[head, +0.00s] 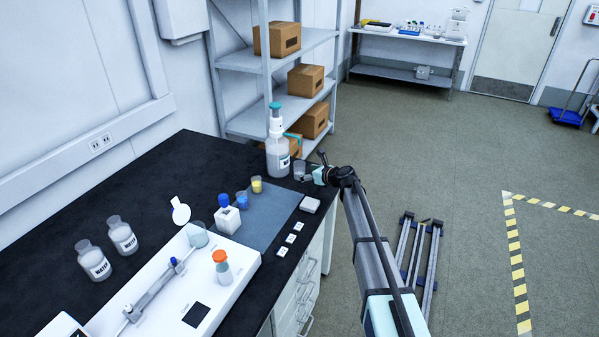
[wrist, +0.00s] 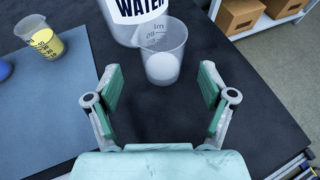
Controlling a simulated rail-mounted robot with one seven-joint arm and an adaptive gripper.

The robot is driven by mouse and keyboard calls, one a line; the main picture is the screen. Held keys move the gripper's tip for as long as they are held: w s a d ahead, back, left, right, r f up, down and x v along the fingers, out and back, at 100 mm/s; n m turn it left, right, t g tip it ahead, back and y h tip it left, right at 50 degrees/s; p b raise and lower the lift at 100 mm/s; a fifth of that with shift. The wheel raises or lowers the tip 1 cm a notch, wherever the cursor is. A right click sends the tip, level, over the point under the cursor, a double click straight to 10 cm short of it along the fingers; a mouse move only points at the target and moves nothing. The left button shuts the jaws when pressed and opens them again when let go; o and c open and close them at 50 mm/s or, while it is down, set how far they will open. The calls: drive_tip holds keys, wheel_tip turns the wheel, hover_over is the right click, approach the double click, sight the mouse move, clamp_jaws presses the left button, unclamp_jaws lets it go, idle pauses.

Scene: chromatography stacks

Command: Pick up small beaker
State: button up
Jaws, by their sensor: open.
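A small clear beaker (wrist: 165,52) with dark markings stands upright on the black bench top in the wrist view, just in front of my gripper (wrist: 160,82). My gripper is open and empty, with one finger to the left and one to the right; the beaker lies in line with the gap, slightly beyond the fingertips. In the head view the beaker (head: 299,171) stands near the bench's far right end, and my gripper (head: 312,174) is just right of it.
A large WATER bottle (wrist: 135,12) stands right behind the beaker.

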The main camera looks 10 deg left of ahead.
sight(304, 172)
drive_tip(key=shift+p+x, duration=0.75)
drive_tip(key=shift+x, duration=1.95)
drive_tip(key=shift+d+f, duration=0.1)
drive_tip(key=shift+d, duration=0.05)
drive_tip(key=c, duration=1.4)
